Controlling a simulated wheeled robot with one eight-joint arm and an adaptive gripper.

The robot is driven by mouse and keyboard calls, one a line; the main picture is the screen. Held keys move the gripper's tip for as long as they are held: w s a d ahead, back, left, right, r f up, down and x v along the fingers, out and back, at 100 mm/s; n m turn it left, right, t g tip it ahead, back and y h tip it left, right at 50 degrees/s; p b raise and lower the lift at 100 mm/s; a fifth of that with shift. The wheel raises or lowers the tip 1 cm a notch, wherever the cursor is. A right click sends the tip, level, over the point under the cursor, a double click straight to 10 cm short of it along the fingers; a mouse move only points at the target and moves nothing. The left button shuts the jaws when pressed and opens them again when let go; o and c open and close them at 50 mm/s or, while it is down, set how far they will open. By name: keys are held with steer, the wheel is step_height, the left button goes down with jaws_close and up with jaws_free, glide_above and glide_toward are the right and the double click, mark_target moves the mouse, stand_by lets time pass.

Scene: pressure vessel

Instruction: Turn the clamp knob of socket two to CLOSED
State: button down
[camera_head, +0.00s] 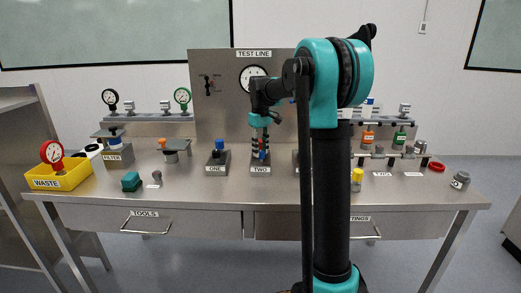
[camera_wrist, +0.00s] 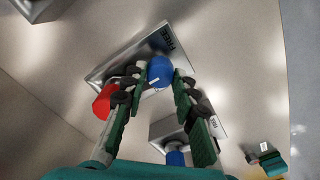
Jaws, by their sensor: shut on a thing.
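Socket two (camera_head: 261,171) is a metal block labelled TWO on the bench, in the middle of the head view. My gripper (camera_head: 262,150) points down at it from above. In the wrist view my gripper (camera_wrist: 158,78) has its fingertips shut on both sides of a round blue knob (camera_wrist: 160,69) with a small white mark. The block's plate (camera_wrist: 98,76) lies below it. A red part (camera_wrist: 103,102) shows beside the left finger. The fingers cover much of the block, and I cannot read the knob's setting.
Socket one (camera_head: 216,167), with a blue knob on top, stands close on the left. My arm hides part of the bench on the right. The bench front before the sockets is clear.

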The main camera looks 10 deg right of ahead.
mark_target(261, 152)
steer(key=c, duration=1.2)
jaws_free()
step_height(261, 152, up, 12)
